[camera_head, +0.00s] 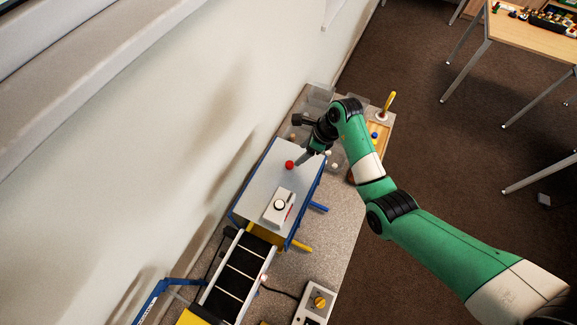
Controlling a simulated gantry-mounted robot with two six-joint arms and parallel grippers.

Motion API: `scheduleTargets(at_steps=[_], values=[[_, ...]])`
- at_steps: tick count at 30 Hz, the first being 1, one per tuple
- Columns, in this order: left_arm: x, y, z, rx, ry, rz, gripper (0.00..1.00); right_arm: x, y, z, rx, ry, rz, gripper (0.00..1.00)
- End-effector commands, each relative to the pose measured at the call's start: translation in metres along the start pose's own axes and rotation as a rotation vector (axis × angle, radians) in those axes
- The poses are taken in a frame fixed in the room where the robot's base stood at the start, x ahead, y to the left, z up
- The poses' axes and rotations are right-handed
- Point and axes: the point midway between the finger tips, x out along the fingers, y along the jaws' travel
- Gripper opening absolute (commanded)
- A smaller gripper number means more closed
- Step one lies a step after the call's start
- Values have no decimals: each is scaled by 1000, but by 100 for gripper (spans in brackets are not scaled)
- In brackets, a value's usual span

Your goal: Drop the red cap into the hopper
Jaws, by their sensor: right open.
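A small red round thing (289,164), which looks like the red cap, is on or just above the grey top of a blue-framed machine (258,178). My left gripper is out of view.
A black conveyor (240,275) runs from the machine's near end. A control box with a yellow knob (319,302) stands on the bench at the front. Clear bins (320,96) and a wooden tray (379,140) are beyond. The wall is close on the left.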

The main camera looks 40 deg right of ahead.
Motion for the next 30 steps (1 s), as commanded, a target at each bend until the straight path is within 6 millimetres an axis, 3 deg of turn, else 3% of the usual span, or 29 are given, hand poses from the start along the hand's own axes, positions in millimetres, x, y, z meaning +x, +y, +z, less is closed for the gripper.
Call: scheduleTargets(at_steps=[3,11,19,28,30], values=[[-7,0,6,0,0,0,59,26,1,-1,-1,1,2,71],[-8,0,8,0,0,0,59,38,0,0,-2,-1,0,71],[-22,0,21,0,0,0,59,82,2,-1,-3,0,1,71],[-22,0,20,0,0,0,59,86,1,1,-2,-2,-1,71],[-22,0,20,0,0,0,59,86,1,1,-2,-1,-1,58]])
